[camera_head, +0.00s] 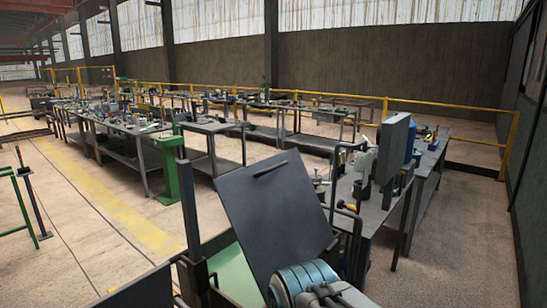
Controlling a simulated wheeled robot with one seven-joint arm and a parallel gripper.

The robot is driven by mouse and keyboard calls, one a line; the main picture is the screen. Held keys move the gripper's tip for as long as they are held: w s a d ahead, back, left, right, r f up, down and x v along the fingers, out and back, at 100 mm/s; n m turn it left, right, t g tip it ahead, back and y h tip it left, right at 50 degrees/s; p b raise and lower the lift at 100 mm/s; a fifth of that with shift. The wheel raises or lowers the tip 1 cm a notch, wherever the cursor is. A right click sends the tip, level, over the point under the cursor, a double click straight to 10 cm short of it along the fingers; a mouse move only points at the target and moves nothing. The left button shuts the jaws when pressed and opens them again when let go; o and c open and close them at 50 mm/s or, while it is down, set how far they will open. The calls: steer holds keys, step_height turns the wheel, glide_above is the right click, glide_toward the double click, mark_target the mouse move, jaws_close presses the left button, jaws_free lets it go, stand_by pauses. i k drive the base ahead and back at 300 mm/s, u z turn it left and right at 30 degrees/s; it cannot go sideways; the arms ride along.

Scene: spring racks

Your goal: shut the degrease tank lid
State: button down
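A flat dark grey lid (272,215) stands raised and tilted at the bottom centre, with a thin dark handle (270,168) near its upper edge. I take it for the degrease tank lid; no label shows. A pale green surface (236,276) shows to the left of and below the lid, apparently part of the tank. The lid's lower right is hidden by a blue-grey ribbed cylinder with dark parts; I cannot tell whether this is mine. I cannot make out my gripper in this view.
A dark bench (382,205) with several tools and a blue container (409,140) stands right of the lid. A green post (168,168) stands behind it to the left. Long cluttered benches and a yellow rail (450,108) lie farther back.

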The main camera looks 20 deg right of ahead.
mark_target(272, 207)
steer(key=z, duration=0.85)
steer(key=k, duration=1.1)
steer(key=z, duration=0.95)
steer(key=i, duration=1.9)
steer(key=u, duration=1.6)
steer(key=i, duration=0.7)
steer(key=u, duration=0.65)
